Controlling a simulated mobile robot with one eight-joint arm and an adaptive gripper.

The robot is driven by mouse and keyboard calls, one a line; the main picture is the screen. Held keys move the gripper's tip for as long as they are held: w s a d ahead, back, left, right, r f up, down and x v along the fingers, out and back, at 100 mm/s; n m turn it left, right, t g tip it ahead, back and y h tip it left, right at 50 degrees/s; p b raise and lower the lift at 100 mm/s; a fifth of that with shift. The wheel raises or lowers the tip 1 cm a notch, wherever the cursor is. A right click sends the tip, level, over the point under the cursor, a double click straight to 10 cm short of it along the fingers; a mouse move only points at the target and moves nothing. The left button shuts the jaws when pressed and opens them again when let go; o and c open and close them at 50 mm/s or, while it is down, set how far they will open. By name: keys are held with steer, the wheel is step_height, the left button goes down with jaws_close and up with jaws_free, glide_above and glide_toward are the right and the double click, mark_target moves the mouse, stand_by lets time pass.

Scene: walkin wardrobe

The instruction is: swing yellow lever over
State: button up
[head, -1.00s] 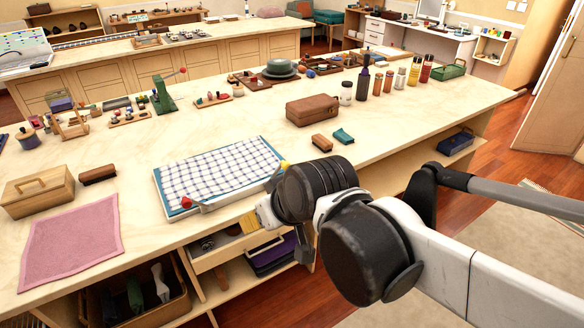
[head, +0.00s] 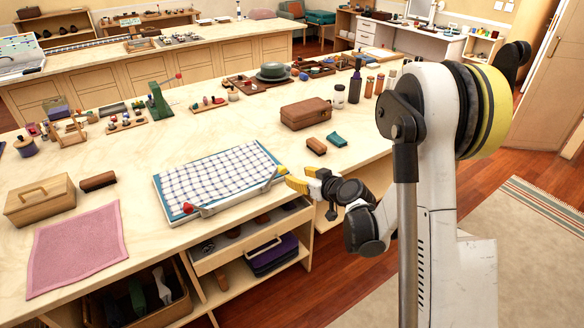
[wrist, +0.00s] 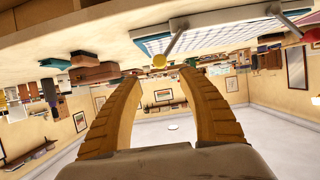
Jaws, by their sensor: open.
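The yellow lever shows in the wrist view as a thin metal rod with a round yellow knob (wrist: 159,61). The knob sits just beyond and between my fingertips. In the head view the lever is at the right front corner of a blue board (head: 163,193) under a blue-and-white checked cloth. A second lever with a red knob (head: 187,208) is at the board's left front corner. My gripper (head: 301,178) has its yellow fingers apart at the counter's front edge, right of the board. It is open and empty; whether a finger touches the knob I cannot tell.
A pink cloth (head: 75,248) and a wooden box (head: 40,200) lie left of the board. Behind it are a brown case (head: 306,113), a brown brush (head: 316,146) and a green item (head: 336,140).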

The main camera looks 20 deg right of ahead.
mark_target(284, 170)
steer(key=b+x, duration=0.3)
steer(key=x, duration=0.6)
steer(key=shift+w+a+f, duration=0.15)
steer(key=shift+w+f, duration=0.1)
steer(key=shift+w+a+f, duration=0.15)
steer(key=shift+w, duration=0.4)
jaws_close()
